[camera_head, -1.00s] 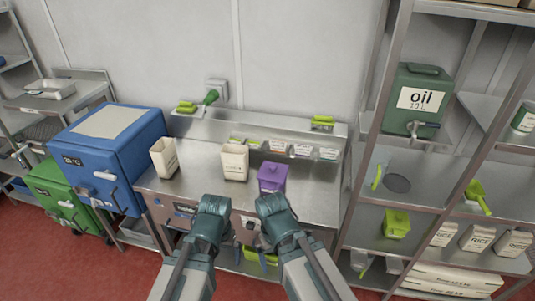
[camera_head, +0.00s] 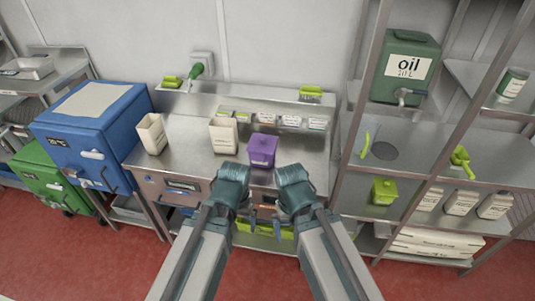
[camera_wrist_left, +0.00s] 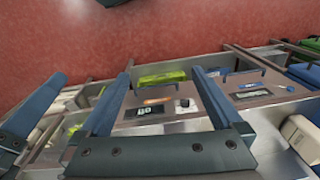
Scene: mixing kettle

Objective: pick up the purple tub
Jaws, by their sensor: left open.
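The purple tub (camera_head: 262,152) stands upright on the steel counter (camera_head: 190,158), toward its right end, with a pale label on its front. My left gripper (camera_head: 249,213) is in front of the counter, below and apart from the tub. In the left wrist view its two blue fingers (camera_wrist_left: 160,78) are spread with nothing between them. My right gripper (camera_head: 283,215) is beside it on the right, also apart from the tub; its fingers are too small and covered to judge. I cannot make out the tub in the left wrist view.
A cream container (camera_head: 223,135) stands just left of the tub, and another (camera_head: 151,134) farther left. A back ledge holds small labelled bins (camera_head: 290,121) and green scoops (camera_head: 310,92). A blue box (camera_head: 95,130) is at left. A shelf rack with an oil canister (camera_head: 406,66) is at right.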

